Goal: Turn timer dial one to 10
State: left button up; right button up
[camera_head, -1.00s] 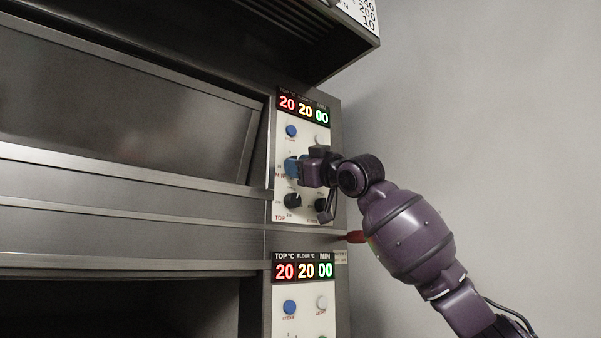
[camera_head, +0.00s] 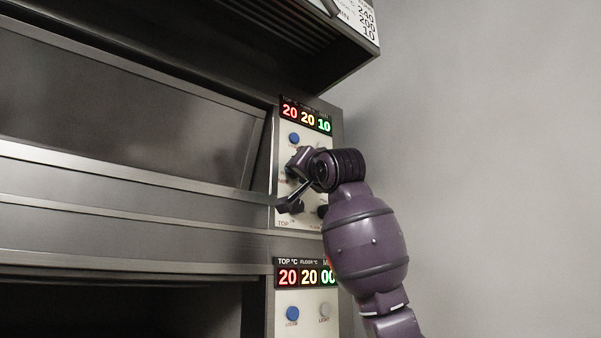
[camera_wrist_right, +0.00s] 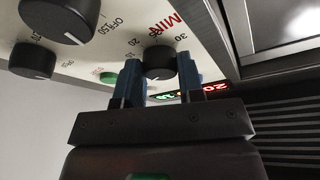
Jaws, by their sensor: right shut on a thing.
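Timer dial one, a small black knob (camera_wrist_right: 158,64) with a white pointer line, sits on the pale upper control panel (camera_head: 287,154), by the red MIN marking and numbers 10, 20 and 30. My right gripper (camera_wrist_right: 162,75) is shut on it, with one blue finger on each side. In the head view my right gripper (camera_head: 290,172) is turned against the panel and hides the dial. My left gripper is not in view.
Two larger black dials, one near (camera_wrist_right: 62,18) and one farther left (camera_wrist_right: 32,60), sit close to the gripper. A blue button (camera_head: 294,139) is above it. The lower display (camera_head: 303,276) reads 20, 20, 00. A dark hood (camera_head: 300,50) overhangs the panel. Space right is clear.

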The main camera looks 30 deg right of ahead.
jog(key=shift+a+m+g+h, duration=0.1)
jog(key=shift+m+g+h, duration=0.35)
jog(key=shift+m, duration=0.85)
jog(key=o, duration=0.9)
jog(key=shift+o, duration=0.2)
jog(key=b+v, duration=0.2)
jog(key=v, duration=0.8)
jog(key=shift+s+f+b, duration=0.2)
jog(key=shift+s+b, duration=0.1)
jog(key=shift+s, duration=0.05)
